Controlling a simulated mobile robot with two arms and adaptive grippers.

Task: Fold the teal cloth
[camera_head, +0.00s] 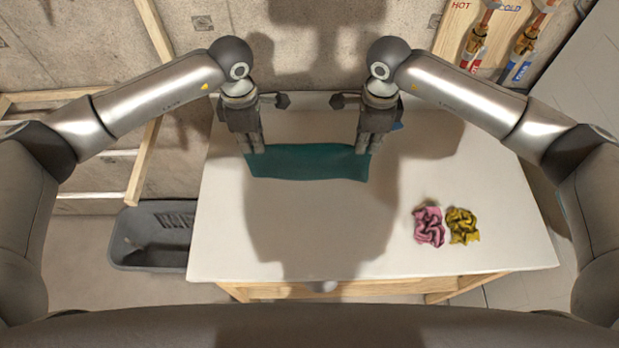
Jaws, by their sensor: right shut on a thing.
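The teal cloth (308,163) lies as a wide, narrow strip near the far side of the white table. Its upper edge runs between my two grippers. My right gripper (364,150) is shut on the cloth's upper right corner. My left gripper (252,151) points down at the cloth's upper left corner, with its fingertips touching or right over it. I cannot tell whether its fingers are closed on the cloth. The fingers hide both upper corners.
A crumpled pink cloth (429,226) and a crumpled mustard cloth (463,226) lie on the table (225,240) at the right. A small blue thing (397,126) shows behind my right gripper. A grey bin (150,256) stands on the floor at the left. The table's front middle is clear.

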